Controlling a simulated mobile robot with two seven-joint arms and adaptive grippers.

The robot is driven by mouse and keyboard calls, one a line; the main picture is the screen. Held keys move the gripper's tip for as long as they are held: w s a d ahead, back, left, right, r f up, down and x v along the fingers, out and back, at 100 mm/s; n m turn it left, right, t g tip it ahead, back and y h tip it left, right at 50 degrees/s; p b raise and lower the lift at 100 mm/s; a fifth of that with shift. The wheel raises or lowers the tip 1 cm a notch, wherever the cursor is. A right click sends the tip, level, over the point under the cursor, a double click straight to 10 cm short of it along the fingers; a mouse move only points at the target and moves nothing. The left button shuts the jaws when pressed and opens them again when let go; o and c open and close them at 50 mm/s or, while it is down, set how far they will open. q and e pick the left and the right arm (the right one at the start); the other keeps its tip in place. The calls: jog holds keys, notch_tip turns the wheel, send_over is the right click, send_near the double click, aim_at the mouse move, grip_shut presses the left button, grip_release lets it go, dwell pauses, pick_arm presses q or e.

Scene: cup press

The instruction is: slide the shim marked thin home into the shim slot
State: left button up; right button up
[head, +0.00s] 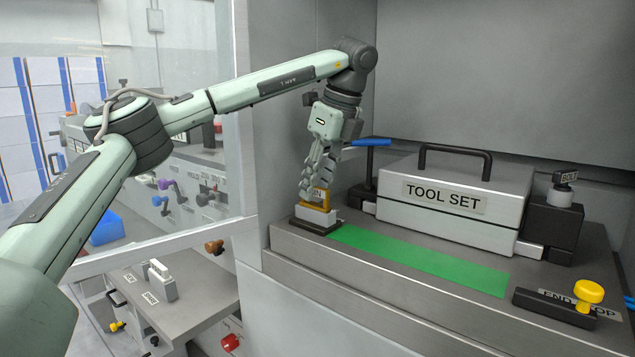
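My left gripper (316,188) points down at the left end of the bench top. Its fingers are at a small yellow shim (322,196) and partly cover it. The slot opening is not visible. My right gripper is not in view.
A grey TOOL SET case (455,203) with a black handle stands to the right. A blue-handled lever (370,143) rises close behind the gripper. A green strip (420,262) lies clear along the bench. A yellow knob (589,292) and END STOP bar are at the right.

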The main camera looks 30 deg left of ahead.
pick_arm(q)
jog(key=v, duration=1.2)
dwell(0.6)
